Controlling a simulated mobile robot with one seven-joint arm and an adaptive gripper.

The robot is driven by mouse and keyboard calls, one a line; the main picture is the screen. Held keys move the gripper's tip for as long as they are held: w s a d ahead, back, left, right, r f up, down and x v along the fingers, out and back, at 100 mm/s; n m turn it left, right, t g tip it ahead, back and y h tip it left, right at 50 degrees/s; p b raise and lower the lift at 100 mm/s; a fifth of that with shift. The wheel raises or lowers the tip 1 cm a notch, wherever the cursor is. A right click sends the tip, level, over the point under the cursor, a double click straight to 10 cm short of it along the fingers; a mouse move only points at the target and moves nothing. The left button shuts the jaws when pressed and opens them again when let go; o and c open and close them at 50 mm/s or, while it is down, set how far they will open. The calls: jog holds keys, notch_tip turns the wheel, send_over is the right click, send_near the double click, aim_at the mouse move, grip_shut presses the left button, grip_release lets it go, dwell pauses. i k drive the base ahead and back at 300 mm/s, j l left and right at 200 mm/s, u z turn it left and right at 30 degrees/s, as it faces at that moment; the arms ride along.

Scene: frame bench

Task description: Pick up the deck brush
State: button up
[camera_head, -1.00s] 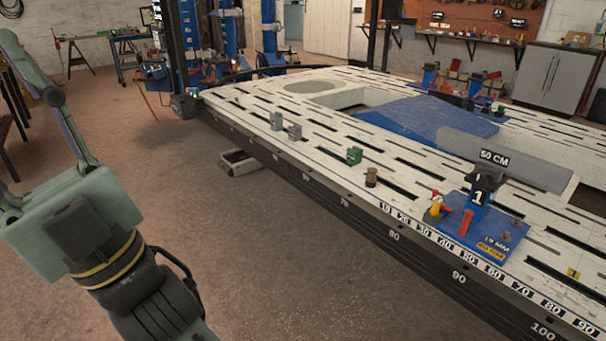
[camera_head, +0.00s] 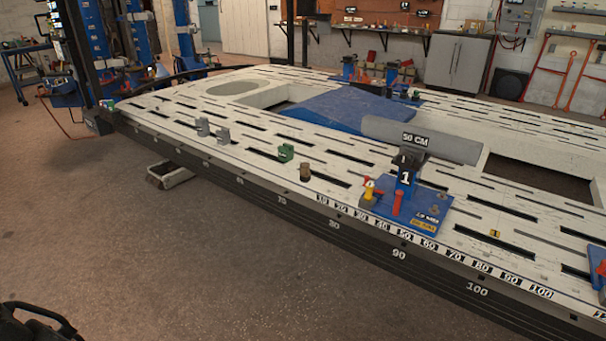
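I cannot make out a deck brush in this view. Only a dark piece of my own arm shows at the bottom left corner. My gripper's fingers are not in view, so whether it is open or holds anything does not show. Small items stand on the white slotted frame bench (camera_head: 400,232): two grey blocks (camera_head: 213,130), a green block (camera_head: 286,152) and a brown round piece (camera_head: 305,172).
A blue clamp stand marked 1 (camera_head: 405,208) stands on the bench's near side. Blue posts (camera_head: 92,45) stand at the back left. The brown floor (camera_head: 190,255) in front of the bench is mostly clear.

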aim_at(304, 173)
jog(key=i+j+z, duration=0.2)
jog(key=i+j, duration=0.3)
jog(key=i, duration=0.45)
jog(key=i+j+z, duration=0.2)
jog(key=i+j, duration=0.45)
jog(key=i, duration=0.3)
jog(key=i+j+z, duration=0.25)
jog(key=i+j, duration=0.5)
jog(key=i, duration=0.1)
